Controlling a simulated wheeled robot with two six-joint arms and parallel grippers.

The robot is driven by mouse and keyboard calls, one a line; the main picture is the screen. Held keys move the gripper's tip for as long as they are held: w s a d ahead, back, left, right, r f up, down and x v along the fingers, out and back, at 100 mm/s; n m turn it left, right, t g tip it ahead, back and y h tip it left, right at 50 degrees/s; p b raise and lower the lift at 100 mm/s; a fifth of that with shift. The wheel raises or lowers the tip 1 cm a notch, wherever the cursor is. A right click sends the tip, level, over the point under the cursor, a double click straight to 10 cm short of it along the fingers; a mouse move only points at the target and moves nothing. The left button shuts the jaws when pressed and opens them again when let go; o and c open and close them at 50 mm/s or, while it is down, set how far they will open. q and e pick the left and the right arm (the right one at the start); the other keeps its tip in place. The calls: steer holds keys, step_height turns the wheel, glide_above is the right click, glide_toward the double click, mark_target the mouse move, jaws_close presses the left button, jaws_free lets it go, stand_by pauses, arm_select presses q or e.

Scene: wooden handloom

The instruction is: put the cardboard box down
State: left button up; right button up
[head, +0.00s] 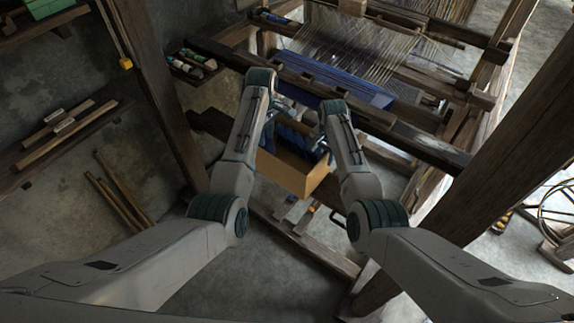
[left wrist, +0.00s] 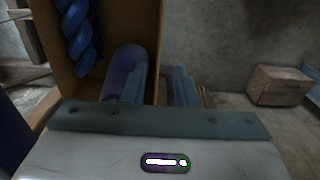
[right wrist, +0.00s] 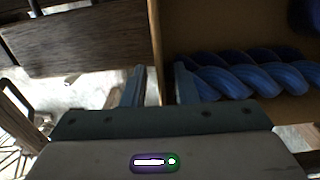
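The open cardboard box (head: 292,176) is in the middle of the head view, between my two arms, beside the loom. It holds blue twisted yarn and a dark cylinder. My left gripper (left wrist: 160,82) has one finger inside and one outside a box wall (left wrist: 152,30) in the left wrist view. My right gripper (right wrist: 158,82) straddles the opposite wall in the same way, with brown cardboard (right wrist: 200,35) in the right wrist view. Both are closed around the walls. Finger contact is partly hidden. I cannot tell whether the box base touches anything.
The wooden loom (head: 440,150) with blue cloth (head: 345,85) stands behind and right of the box. A thick post (head: 500,140) rises at right. Wooden beams lie low near the box. Bare floor (head: 265,275) shows in front. Wall shelves (head: 65,135) are at left.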

arm_select(q)
steer(key=shift+r, duration=0.1)
arm_select(e)
step_height(320, 180, up, 12)
arm_select(q)
steer(key=shift+s, duration=0.1)
arm_select(e)
steer(key=shift+f, duration=0.1)
stand_by(0.6)
